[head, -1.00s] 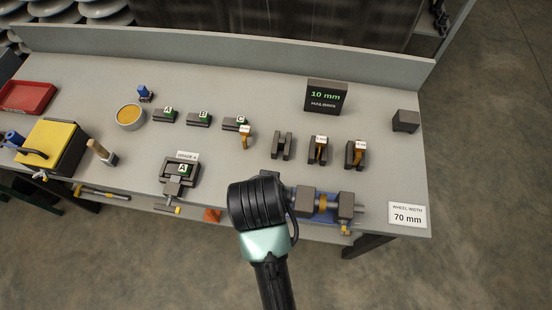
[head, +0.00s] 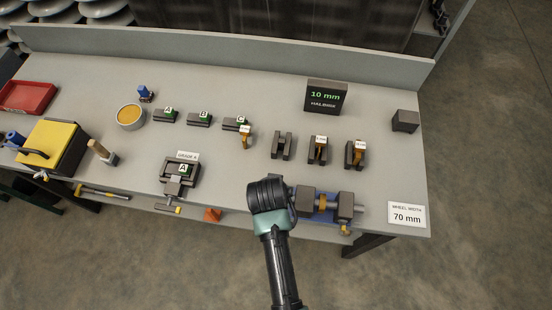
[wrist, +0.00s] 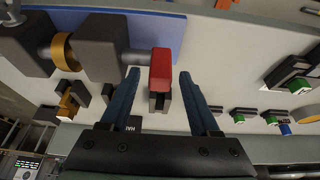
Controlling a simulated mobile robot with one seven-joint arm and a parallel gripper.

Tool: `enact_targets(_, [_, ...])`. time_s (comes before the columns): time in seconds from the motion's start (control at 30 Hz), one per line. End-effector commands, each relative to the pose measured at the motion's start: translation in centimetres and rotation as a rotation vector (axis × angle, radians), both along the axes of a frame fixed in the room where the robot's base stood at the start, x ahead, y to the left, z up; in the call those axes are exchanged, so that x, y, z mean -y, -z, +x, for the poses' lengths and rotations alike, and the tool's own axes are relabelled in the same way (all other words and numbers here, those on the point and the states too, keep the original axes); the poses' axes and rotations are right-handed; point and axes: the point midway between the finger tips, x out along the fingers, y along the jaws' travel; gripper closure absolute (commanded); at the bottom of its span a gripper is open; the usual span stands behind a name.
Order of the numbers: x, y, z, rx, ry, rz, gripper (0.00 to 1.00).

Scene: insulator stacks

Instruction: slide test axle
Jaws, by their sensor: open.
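The test axle is a grey shaft (wrist: 137,58) running through two dark blocks (wrist: 101,47) on a blue base (wrist: 185,30). A bronze ring (wrist: 62,51) sits around it between the blocks. A red end piece (wrist: 161,68) is at the shaft's near end. My gripper (wrist: 159,75) is open, with its two dark blue fingers on either side of the red piece in the wrist view. A gap shows on both sides, so I see no grip. In the head view my wrist hides the red end, while the bronze ring (head: 323,203) and right block (head: 345,207) show.
Behind the axle stand three dark holders (head: 318,150), some with orange gauges, and a "10 mm" display (head: 326,97). A clamp labelled A (head: 180,172) is to the left. A "70 mm" sign (head: 407,215) lies at the right front edge.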

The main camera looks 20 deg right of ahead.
Motion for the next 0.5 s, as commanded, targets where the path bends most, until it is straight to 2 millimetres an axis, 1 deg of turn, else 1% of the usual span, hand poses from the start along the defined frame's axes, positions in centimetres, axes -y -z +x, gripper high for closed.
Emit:
enact_targets(0.27, [0.05,0.19,0.05,0.0,0.0,0.0,0.38])
enact_targets(0.3, [0.05,0.19,0.04,0.0,0.0,0.0,0.39])
enact_targets(0.37, [0.05,0.18,0.04,0.0,0.0,0.0,0.5])
enact_targets(0.5, [0.06,0.17,0.03,0.0,0.0,0.0,0.75])
